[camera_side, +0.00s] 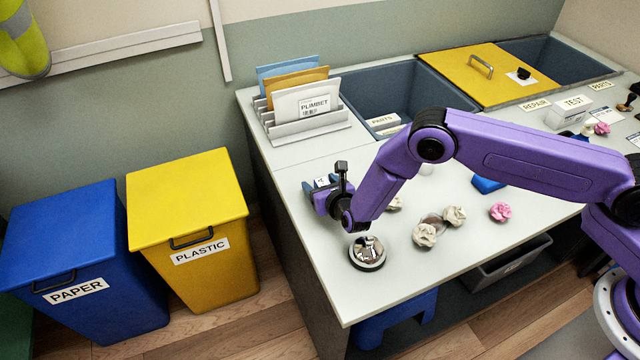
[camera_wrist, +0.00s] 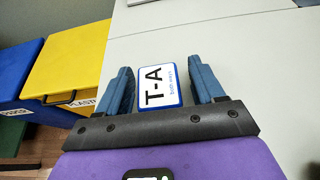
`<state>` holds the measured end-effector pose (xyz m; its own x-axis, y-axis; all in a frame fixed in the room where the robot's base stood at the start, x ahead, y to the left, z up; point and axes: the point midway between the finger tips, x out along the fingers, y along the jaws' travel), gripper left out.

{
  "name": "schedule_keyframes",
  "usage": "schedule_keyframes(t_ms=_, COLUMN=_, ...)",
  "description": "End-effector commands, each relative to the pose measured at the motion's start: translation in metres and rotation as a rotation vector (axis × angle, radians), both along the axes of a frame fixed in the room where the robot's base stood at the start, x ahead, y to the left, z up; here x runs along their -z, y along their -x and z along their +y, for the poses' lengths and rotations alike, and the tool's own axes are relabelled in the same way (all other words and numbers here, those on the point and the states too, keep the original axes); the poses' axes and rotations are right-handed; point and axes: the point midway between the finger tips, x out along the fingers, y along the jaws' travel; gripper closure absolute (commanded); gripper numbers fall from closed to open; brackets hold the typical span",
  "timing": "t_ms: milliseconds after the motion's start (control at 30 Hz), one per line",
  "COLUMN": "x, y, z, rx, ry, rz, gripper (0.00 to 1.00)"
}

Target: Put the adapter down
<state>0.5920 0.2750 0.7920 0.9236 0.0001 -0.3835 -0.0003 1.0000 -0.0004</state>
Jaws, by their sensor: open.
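The adapter, taken to be the small block with a blue edge and a white label reading T-A (camera_wrist: 160,86), shows in the wrist view between my two blue fingers. There is a gap on each side of it, wider on the right. In the side view its white label (camera_side: 321,181) shows at my gripper, near the left end of the worktop (camera_side: 318,235). My gripper (camera_wrist: 159,66) is open around the adapter. My fingers and wrist partly hide the adapter in the side view, and I cannot tell there whether it touches the worktop.
A round dish (camera_side: 367,266) of small bits stands in front of my gripper. Crumpled pale balls (camera_side: 424,235), a pink one (camera_side: 500,211) and a blue piece (camera_side: 487,184) lie to the right. A file rack (camera_side: 310,126) stands behind. The worktop's left edge is close.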

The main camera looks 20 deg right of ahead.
Motion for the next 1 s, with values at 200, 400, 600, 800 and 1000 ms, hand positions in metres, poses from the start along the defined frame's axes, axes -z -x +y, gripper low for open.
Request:
schedule_keyframes(t_ms=200, x=-0.012, y=0.027, z=0.001, rx=-0.004, ry=0.001, rz=0.0, gripper=0.32)
schedule_keyframes(t_ms=400, x=-0.021, y=0.05, z=0.001, rx=-0.003, ry=0.001, rz=-0.001, gripper=0.32)
schedule_keyframes(t_ms=600, x=-0.026, y=0.062, z=0.0, rx=-0.001, ry=0.0, rz=-0.001, gripper=0.32)
schedule_keyframes(t_ms=800, x=-0.026, y=0.063, z=0.0, rx=0.0, ry=0.0, rz=-0.001, gripper=0.32)
schedule_keyframes(t_ms=1000, x=-0.043, y=0.061, z=-0.007, rx=0.053, ry=-0.028, rz=-0.005, gripper=0.32)
